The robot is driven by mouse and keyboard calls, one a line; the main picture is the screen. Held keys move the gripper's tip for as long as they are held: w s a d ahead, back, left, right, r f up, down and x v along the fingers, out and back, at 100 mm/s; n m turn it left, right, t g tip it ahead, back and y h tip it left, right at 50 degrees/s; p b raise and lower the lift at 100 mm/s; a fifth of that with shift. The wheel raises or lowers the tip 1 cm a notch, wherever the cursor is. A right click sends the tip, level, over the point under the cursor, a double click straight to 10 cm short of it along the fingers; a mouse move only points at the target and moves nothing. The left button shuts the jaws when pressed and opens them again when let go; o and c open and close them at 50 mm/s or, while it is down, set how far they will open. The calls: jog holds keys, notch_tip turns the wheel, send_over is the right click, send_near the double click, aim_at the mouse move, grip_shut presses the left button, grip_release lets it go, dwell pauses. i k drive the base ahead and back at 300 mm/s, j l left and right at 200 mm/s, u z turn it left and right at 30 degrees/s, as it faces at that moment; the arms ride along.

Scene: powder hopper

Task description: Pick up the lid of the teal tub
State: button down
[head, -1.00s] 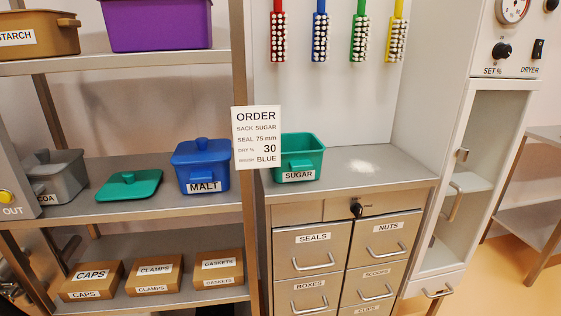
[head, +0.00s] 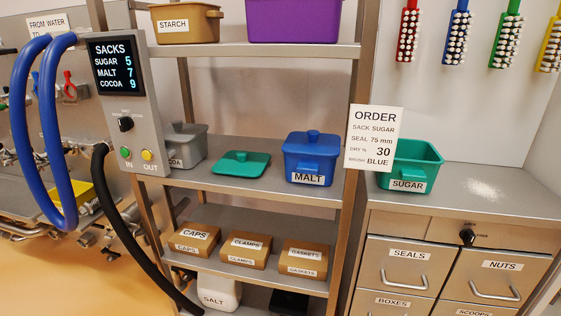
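The teal lid (head: 241,163) lies flat on the middle shelf, with a small knob on top. It sits between the grey cocoa tub and the blue malt tub, apart from both. The teal tub (head: 410,168), labelled SUGAR, stands open on the steel cabinet top to the right, its left edge partly behind the order card. My gripper is not in view.
The blue malt tub (head: 311,159) stands right of the lid and the grey cocoa tub (head: 187,146) left of it. The order card (head: 374,137) hangs by the shelf post. A control panel (head: 127,85) and blue hoses (head: 47,130) stand at left.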

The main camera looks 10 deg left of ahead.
aim_at(243, 163)
jog(key=i+j+z, duration=0.2)
jog(key=j, duration=0.8)
jog(key=j+z, duration=0.2)
jog(key=j, duration=0.75)
jog(key=i+j, duration=0.1)
jog(key=j, duration=0.2)
jog(key=i+j+z, duration=0.1)
jog(key=j, duration=0.15)
jog(key=i+j, duration=0.1)
jog(key=j, duration=0.2)
jog(key=i, duration=0.1)
